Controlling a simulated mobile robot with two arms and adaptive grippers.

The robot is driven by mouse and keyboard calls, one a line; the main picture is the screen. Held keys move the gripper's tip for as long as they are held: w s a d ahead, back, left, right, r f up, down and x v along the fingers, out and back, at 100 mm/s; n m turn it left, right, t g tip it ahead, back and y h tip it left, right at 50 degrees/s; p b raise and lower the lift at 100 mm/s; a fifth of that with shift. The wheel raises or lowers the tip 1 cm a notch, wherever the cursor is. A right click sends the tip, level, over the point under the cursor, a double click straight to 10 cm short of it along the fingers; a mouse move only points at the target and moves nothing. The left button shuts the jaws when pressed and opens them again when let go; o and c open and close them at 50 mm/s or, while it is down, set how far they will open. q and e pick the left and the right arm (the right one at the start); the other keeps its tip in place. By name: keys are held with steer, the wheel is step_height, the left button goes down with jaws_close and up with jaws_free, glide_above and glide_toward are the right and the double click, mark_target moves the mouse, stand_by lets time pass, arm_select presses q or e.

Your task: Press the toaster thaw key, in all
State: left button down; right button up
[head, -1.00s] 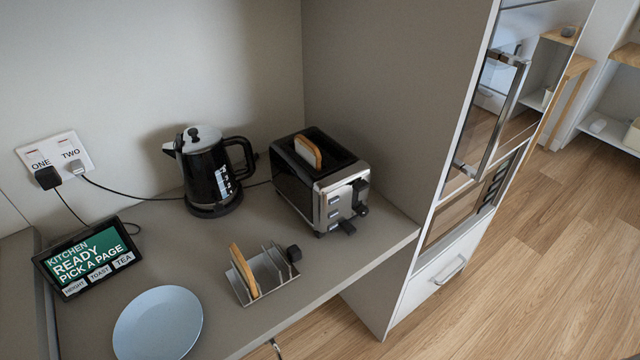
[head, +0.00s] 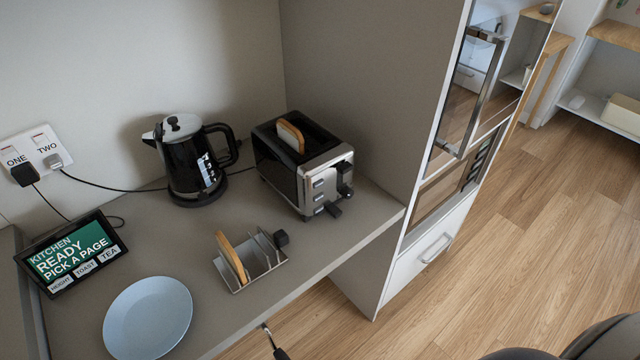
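The black and silver toaster (head: 290,150) stands at the back right of the counter, against the tall cabinet's side. A slice of bread (head: 291,136) sticks up from its slot. Its silver front face carries a column of small keys (head: 319,184), with a black lever beside them and a black tab sticking out low down. The key labels are too small to read, so I cannot tell which one is thaw. Neither gripper shows in the view. A dark rounded shape at the bottom right corner is part of my own body.
A black kettle (head: 189,165) stands left of the toaster. A toast rack (head: 262,268) with one slice, a blue plate (head: 147,318) and a screen reading "KITCHEN READY" (head: 70,252) occupy the counter. A crank handle (head: 274,345) hangs at the front edge. Open floor lies right.

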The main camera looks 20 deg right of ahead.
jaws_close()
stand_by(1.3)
